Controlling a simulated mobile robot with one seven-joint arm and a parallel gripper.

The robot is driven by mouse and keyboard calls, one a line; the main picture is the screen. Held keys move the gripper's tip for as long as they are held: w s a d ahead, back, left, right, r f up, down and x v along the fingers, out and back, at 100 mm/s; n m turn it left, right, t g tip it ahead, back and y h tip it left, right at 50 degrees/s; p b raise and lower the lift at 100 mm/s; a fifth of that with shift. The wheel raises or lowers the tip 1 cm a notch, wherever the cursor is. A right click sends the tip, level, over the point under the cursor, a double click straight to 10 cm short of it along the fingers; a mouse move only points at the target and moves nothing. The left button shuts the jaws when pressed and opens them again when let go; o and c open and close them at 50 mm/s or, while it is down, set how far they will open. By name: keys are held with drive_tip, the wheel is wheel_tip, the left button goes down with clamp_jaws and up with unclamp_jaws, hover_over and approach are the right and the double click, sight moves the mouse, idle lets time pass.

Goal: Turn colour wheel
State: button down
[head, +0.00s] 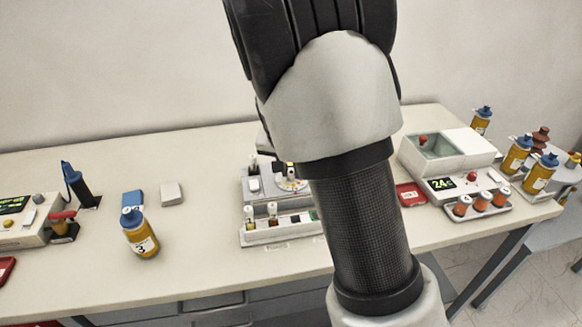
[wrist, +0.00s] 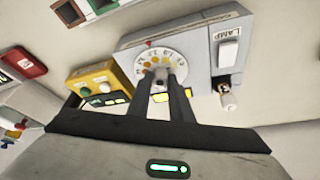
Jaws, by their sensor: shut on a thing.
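The colour wheel (wrist: 179,63) is a white disc with coloured dots and small markings, on the face of a grey device (wrist: 192,45) with a red triangle mark above it. In the wrist view my gripper (wrist: 160,82) has both fingers at the middle of the wheel, closed on its small centre knob; the fingers hide the wheel's lower part. In the head view the wheel (head: 291,181) shows only partly beside my arm, and my gripper is hidden there.
The device has a LAMP label with a white switch (wrist: 228,50). A yellow box (wrist: 98,83) with green and white buttons is close by on the left. In the head view a numbered bottle (head: 140,236) stands left of the device, and a heater box (head: 452,160) stands right.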

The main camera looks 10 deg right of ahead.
idle(0.3)
drive_tip(key=c, duration=1.6)
unclamp_jaws()
drive_tip(key=shift+r, duration=0.1)
drive_tip(key=p+v, duration=0.1)
drive_tip(key=v, duration=1.6)
drive_tip(key=shift+s+a+r, duration=0.1)
drive_tip(key=shift+p, duration=0.3)
drive_tip(key=s+d+r+n+p, duration=0.1)
drive_tip(key=s+r, duration=0.2)
drive_tip(key=s, duration=0.4)
drive_tip(key=s+d+r+n+t+y+p, duration=0.1)
drive_tip(key=s+r+n+p, duration=0.1)
drive_tip(key=s, duration=0.6)
drive_tip(key=s+d+r+n+y+p, duration=0.1)
drive_tip(key=s+r+n+p, duration=0.1)
drive_tip(key=s+r, duration=0.2)
drive_tip(key=shift+s+d+t, duration=0.15)
drive_tip(key=shift+s+t, duration=0.15)
drive_tip(key=shift+s, duration=1.55)
